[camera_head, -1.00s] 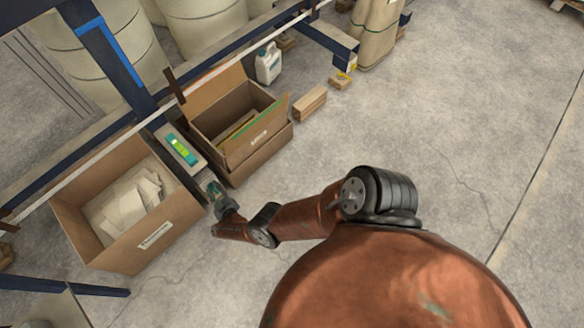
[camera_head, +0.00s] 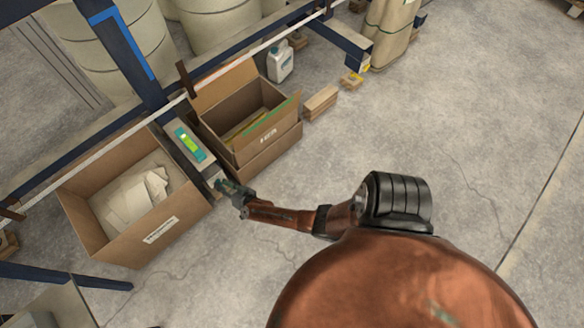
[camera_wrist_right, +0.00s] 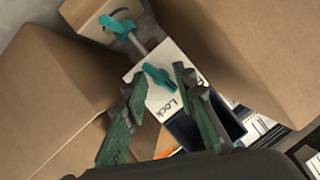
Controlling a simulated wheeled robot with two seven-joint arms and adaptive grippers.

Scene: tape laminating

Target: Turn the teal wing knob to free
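The teal wing knob (camera_wrist_right: 158,78) sits on a white panel (camera_wrist_right: 163,98) in the right wrist view, its wings slanting down to the right. The word "Lock" is printed below it; other lettering at right is partly hidden by a finger. My right gripper (camera_wrist_right: 160,75) is open, with green-padded fingers either side of the knob in the picture; I cannot tell whether they touch it. In the head view my right gripper (camera_head: 228,188) is low by the front of the narrow unit (camera_head: 200,167) between two cartons. The knob is not clear there. My left gripper is not in view.
A teal T-shaped handle (camera_wrist_right: 118,25) stands beyond the knob. A carton with papers (camera_head: 95,235) is on the left, an open carton (camera_head: 265,150) on the right, both close to the gripper. A blue frame beam (camera_head: 120,60) runs behind. The floor at right is clear.

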